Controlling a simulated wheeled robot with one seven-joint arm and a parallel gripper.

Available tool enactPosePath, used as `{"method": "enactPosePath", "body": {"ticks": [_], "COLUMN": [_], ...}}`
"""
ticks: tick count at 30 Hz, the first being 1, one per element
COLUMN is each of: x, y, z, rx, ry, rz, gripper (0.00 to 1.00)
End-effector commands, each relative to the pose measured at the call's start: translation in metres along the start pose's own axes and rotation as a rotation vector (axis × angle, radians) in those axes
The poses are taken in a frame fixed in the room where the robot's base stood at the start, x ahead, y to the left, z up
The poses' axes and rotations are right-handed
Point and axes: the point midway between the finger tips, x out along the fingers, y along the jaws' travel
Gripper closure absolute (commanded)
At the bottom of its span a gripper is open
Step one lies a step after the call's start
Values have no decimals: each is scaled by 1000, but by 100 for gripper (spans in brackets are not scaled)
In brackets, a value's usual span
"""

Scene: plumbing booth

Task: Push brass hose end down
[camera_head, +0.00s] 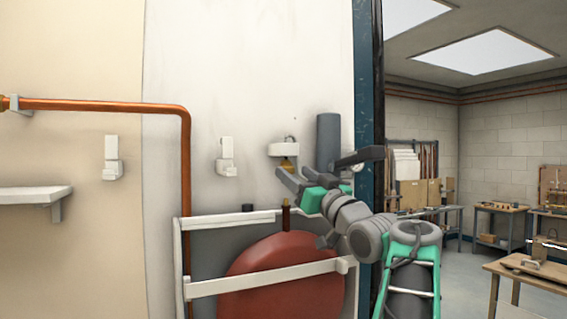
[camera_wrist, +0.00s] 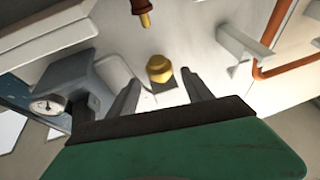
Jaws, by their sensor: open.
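The brass hose end (camera_wrist: 145,19) shows as a small brass tip on a dark red-brown hose at the top of the wrist view. In the head view, the hose end (camera_head: 286,212) stands upright above the red reel. A yellow brass fitting (camera_head: 287,163) hangs under a white wall bracket (camera_head: 284,149); the fitting also shows in the wrist view (camera_wrist: 159,68). My gripper (camera_head: 331,163) is open and empty. In the wrist view, my gripper (camera_wrist: 159,76) has its fingertips on either side of the fitting in the picture; I cannot tell how far it is from them.
A red hose reel (camera_head: 275,258) sits behind a white frame (camera_head: 262,280). A grey cylinder (camera_head: 328,135) stands on the wall to the right. A copper pipe (camera_head: 186,190) runs down the left. A dial gauge (camera_wrist: 47,106) shows at the left of the wrist view.

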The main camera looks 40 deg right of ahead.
Motion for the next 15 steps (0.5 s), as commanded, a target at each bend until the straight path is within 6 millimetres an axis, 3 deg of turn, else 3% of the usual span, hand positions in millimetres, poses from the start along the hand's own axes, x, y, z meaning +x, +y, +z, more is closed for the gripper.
{"method": "enactPosePath", "body": {"ticks": [1,6,15], "x": [14,42,50], "y": [-2,-1,1], "z": [-5,-3,-1], "rx": [3,2,-1], "ry": [-1,-1,0], "rz": [-6,-3,2], "gripper": [41,41,41]}}
